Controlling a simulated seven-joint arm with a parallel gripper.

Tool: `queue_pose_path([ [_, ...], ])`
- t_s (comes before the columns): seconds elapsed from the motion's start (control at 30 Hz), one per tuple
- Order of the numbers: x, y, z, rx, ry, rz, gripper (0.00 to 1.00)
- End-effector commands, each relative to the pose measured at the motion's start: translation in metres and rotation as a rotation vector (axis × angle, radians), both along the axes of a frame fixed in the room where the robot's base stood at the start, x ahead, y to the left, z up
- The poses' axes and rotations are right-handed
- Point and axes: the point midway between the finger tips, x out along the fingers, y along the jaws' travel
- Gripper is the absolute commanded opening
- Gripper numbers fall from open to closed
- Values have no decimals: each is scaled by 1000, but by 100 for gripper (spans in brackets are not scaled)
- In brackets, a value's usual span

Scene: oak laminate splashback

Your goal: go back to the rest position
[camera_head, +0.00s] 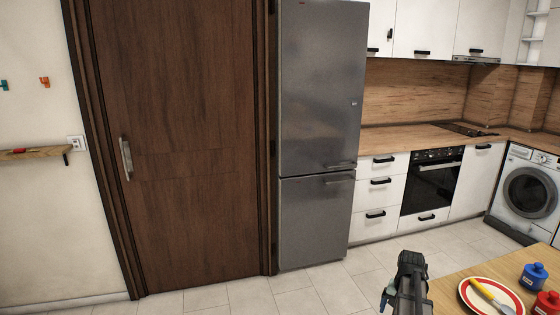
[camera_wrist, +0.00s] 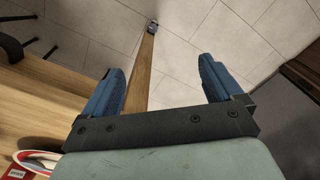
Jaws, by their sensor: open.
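My gripper (camera_wrist: 162,80) is open and empty in the wrist view, with its two blue fingers spread apart. Between and beyond the fingers lie the table's wooden edge and the pale floor tiles. In the head view my gripper and wrist show as a dark shape (camera_head: 408,285) at the bottom, just left of the wooden table (camera_head: 455,282). The fingertips are not clear there.
A red-rimmed plate (camera_head: 468,299) with a yellow-handled utensil, a blue pot (camera_head: 533,277) and a red pot (camera_head: 547,303) stand on the table. Behind are the fridge (camera_head: 320,110), oven (camera_head: 432,182) and washing machine (camera_head: 530,190). Floor left of the table is clear.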

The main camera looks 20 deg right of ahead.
Motion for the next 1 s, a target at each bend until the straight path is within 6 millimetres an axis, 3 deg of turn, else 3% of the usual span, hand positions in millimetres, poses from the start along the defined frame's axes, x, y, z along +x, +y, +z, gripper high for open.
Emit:
queue_pose_path([
  [0.03, 7, 22, -9, 2, 3, 45, 93],
  [0.23, 33, 94, -36, 1, 2, 202, 93],
  [0.47, 48, 178, -66, 0, 1, 382, 93],
  [0.8, 44, 297, -106, 0, 1, 645, 93],
  [1.0, 35, 346, -122, -1, 0, 760, 93],
])
